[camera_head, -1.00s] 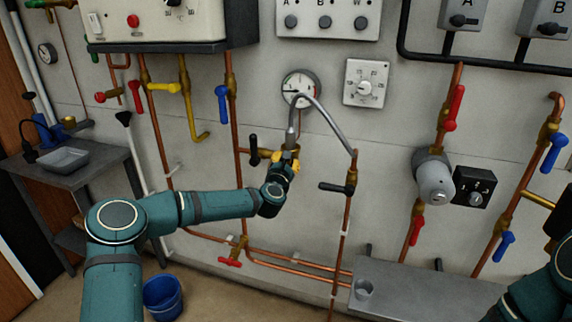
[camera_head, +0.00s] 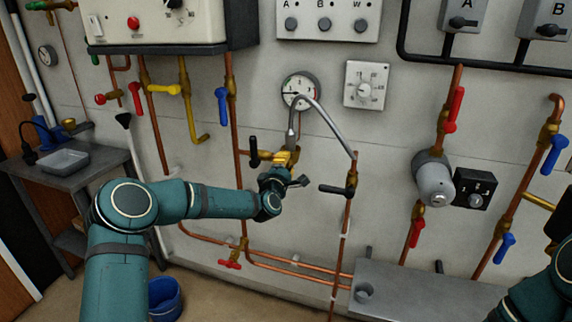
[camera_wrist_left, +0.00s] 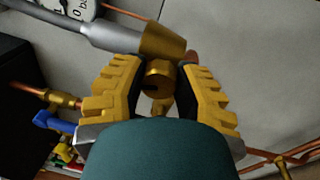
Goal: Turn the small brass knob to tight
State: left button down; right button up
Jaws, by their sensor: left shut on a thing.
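A small brass knob (camera_wrist_left: 158,75) sits between the yellow finger pads of my left gripper (camera_wrist_left: 157,88) in the left wrist view, just below the brass end of a grey hose (camera_wrist_left: 118,38). The gripper is shut on it. In the head view my left gripper (camera_head: 287,170) is at the brass fitting under the lower left end of the grey hose (camera_head: 325,117). There the knob is mostly hidden by the fingers and wrist. My right arm shows only at the lower right edge, without its gripper.
A black lever valve (camera_head: 338,190) is on the pipe to the right, and another black lever (camera_head: 253,150) is close on the left. A grey shelf (camera_head: 430,292) is at lower right.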

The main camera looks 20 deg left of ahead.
pick_arm(q)
jog(key=m+h, duration=0.1)
jog(key=m, duration=0.5)
jog(key=shift+r, duration=0.2)
jog(key=m+h, duration=0.1)
jog(key=m, duration=1.1)
jog(key=shift+g+h, duration=0.3)
jog(key=shift+g, duration=0.1)
jog(key=m, duration=0.5)
jog(key=shift+f+g, duration=0.15)
jog(key=shift+g, duration=0.15)
jog(key=c, duration=0.6)
grip_release()
jog(key=shift+f, duration=0.1)
jog(key=shift+a, duration=0.15)
